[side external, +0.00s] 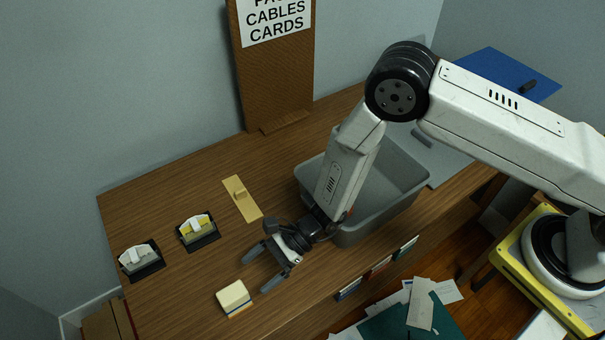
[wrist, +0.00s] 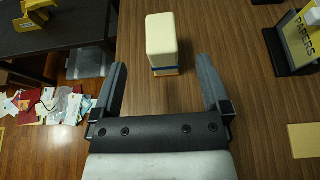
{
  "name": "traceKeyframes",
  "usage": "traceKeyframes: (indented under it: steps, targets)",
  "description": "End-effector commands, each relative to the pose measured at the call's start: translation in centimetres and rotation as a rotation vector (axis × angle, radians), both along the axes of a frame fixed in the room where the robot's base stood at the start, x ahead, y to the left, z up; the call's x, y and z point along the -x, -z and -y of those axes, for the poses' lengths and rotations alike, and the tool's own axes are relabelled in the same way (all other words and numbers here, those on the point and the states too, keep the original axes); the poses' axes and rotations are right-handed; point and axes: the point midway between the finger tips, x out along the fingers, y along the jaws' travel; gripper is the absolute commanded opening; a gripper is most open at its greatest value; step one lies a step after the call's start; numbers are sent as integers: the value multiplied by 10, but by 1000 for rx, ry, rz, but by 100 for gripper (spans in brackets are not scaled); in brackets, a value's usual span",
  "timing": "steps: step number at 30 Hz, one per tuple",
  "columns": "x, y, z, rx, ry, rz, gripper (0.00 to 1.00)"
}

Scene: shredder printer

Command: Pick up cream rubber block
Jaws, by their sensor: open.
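The cream rubber block (side external: 233,297) stands on the wooden table near its front edge in the side external view. It has a blue band and a tan lower part. In the wrist view the cream block (wrist: 163,42) is upright, ahead of my gripper and roughly between the lines of its two fingers. My gripper (side external: 256,272) is open and empty, up and to the right of the block in the side view. In the wrist view the open fingers of my gripper (wrist: 162,88) are apart from the block, which lies beyond their tips.
A grey bin (side external: 387,199) stands right of my gripper. Two small labelled holders, one yellow (side external: 197,229) and one grey-white (side external: 140,258), stand at the left. A signboard (side external: 275,80) rises at the back. Papers (side external: 421,303) lie below the front edge.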

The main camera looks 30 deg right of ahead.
Motion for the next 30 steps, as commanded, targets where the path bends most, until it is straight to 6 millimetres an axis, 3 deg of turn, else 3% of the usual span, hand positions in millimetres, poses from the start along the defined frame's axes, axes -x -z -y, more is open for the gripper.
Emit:
traceKeyframes:
  steps: [12, 22, 30]
  targets:
    - [1, 9, -23, 2, -4, 1, 97]
    - [1, 12, -29, 2, -4, 1, 97]
    - [0, 22, -55, 2, -5, 1, 97]
